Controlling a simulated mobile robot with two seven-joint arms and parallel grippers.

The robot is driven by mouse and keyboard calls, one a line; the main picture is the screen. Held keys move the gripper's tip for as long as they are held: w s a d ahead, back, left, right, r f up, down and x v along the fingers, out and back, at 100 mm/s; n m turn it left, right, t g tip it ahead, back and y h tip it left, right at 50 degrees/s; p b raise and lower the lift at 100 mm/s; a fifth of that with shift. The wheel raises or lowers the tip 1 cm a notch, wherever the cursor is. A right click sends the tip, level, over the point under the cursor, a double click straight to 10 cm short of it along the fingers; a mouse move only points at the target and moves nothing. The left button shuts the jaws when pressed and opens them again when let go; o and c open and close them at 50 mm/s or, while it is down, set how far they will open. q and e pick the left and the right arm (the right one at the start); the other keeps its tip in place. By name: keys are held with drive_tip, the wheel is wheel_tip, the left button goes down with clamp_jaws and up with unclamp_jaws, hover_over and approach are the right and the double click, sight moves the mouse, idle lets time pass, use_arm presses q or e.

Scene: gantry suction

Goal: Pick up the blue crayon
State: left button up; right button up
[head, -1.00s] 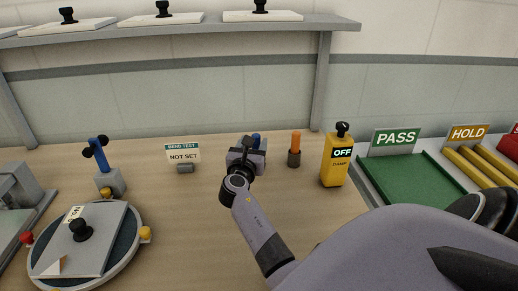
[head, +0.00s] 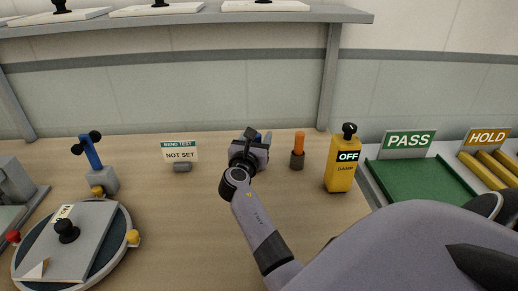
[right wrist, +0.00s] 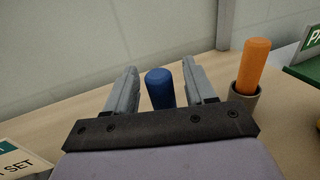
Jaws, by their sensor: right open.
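The blue crayon (right wrist: 160,88) stands upright between the two fingers of my right gripper (right wrist: 160,92) in the right wrist view. The fingers are open, one on each side, with a small gap visible to each. In the head view only a bit of blue (head: 258,136) shows behind my right gripper (head: 262,142), which hides the rest. The crayon's lower part is hidden behind the gripper body in the wrist view. My left gripper is not in view.
An orange crayon (head: 299,144) stands in a dark holder (head: 297,161) just right of the gripper. A NOT SET sign (head: 180,154) stands left. The table between sign and gripper is clear.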

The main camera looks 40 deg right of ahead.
drive_tip(key=c, duration=1)
drive_tip(key=shift+r, duration=0.1)
